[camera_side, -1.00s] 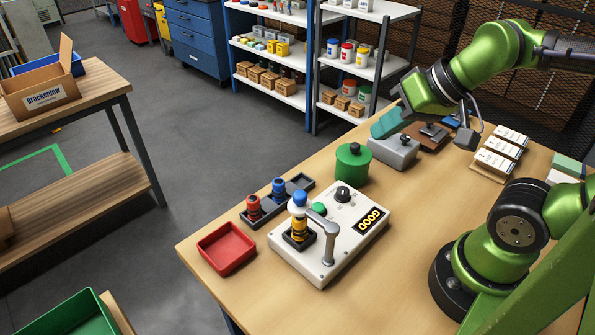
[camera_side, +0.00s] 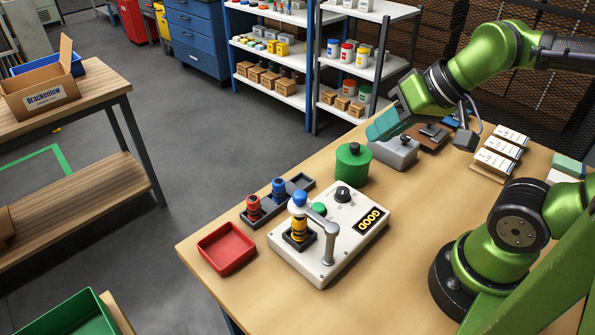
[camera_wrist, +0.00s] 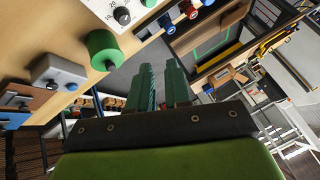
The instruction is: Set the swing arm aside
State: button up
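The grey swing arm (camera_side: 317,212) is on the white box (camera_side: 283,257) marked GOOD. Contact between the knob end and the stack cannot be told. My gripper (camera_side: 372,131) is high at the back of the table, well away from the swing arm. In the wrist view its two teal fingers (camera_wrist: 160,70) stand apart with nothing between them.
A green round canister (camera_side: 352,168) and a grey box with a knob (camera_side: 394,152) stand between my gripper and the white box. A dark rack (camera_side: 300,182) holds red and blue pieces. A red tray (camera_side: 227,248) is at the left edge. The front tabletop is clear.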

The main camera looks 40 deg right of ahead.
jog(key=o, duration=0.6)
jog(key=w+a+r+n+g, duration=0.1)
jog(key=w+a+g, duration=0.1)
jog(key=w+a, duration=0.2)
jog(key=shift+a+r+g, duration=0.2)
jog(key=shift+a+g, duration=0.1)
jog(key=shift+a, duration=0.45)
notch_tip(320, 180, up, 6)
jog(key=f+m+g+h, duration=0.1)
jog(key=m+g+h, duration=0.1)
jog(key=m+g, duration=0.3)
send_over(300, 194)
jog(key=m, duration=0.1)
jog(key=shift+t, duration=0.3)
notch_tip(300, 194, down, 16)
jog(key=shift+r, duration=0.2)
grip_shut()
